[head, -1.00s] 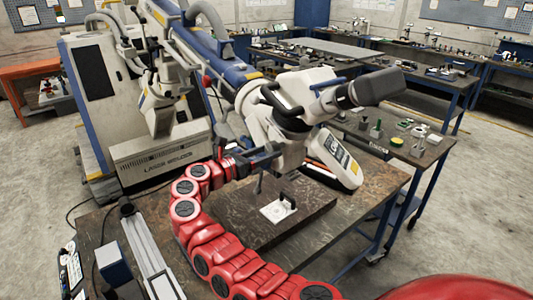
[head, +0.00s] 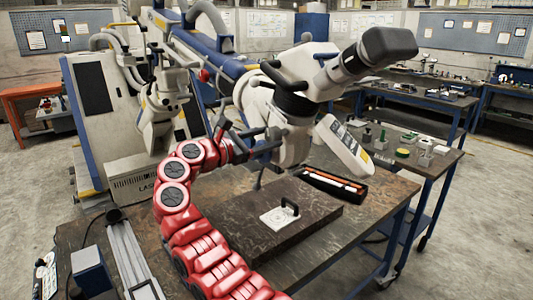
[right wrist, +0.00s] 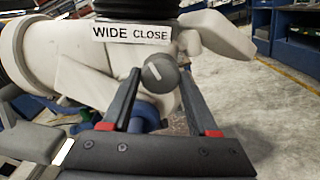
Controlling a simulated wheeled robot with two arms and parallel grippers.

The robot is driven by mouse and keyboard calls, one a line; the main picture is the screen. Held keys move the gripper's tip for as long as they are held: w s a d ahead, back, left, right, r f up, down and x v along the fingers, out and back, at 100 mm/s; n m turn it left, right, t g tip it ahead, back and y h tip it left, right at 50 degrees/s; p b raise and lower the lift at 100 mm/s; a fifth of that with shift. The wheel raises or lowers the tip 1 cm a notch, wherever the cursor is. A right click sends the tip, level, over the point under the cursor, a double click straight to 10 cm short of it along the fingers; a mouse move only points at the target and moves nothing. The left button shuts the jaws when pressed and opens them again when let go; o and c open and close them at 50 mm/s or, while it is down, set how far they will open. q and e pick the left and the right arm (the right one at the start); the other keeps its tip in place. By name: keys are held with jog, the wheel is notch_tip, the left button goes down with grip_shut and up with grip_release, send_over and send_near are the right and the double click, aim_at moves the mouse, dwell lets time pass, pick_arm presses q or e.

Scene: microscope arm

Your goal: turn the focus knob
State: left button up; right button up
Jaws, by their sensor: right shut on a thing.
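The focus knob (right wrist: 158,73) is a dark grey round knob with a pale line on its face. It sits on the white microscope head, just under a "WIDE CLOSE" label (right wrist: 131,33). In the right wrist view my right gripper (right wrist: 157,84) is shut on the knob, one dark finger on each side. In the head view the microscope head (head: 292,142) hangs over the table, and my right gripper (head: 266,139) reaches its left side at the end of my red arm. The knob is hard to make out there. My left gripper is out of view.
The worktable (head: 350,245) carries a dark slab (head: 235,213) with a white plate (head: 279,218) and black handle below the microscope. An open tray (head: 335,187) lies behind it. A metal rail (head: 130,258) stands front left. A laser welder (head: 130,180) is behind.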

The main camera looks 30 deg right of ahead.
jog(key=shift+m+b, duration=0.45)
jog(key=shift+m, duration=0.05)
jog(key=o, duration=1.4)
jog(key=shift+c, duration=0.2)
jog(key=s+a+b, duration=0.1)
jog(key=a+b, duration=0.1)
jog(key=a, duration=1.5)
jog(key=shift+s+a+b, duration=0.2)
jog(key=shift+b, duration=0.15)
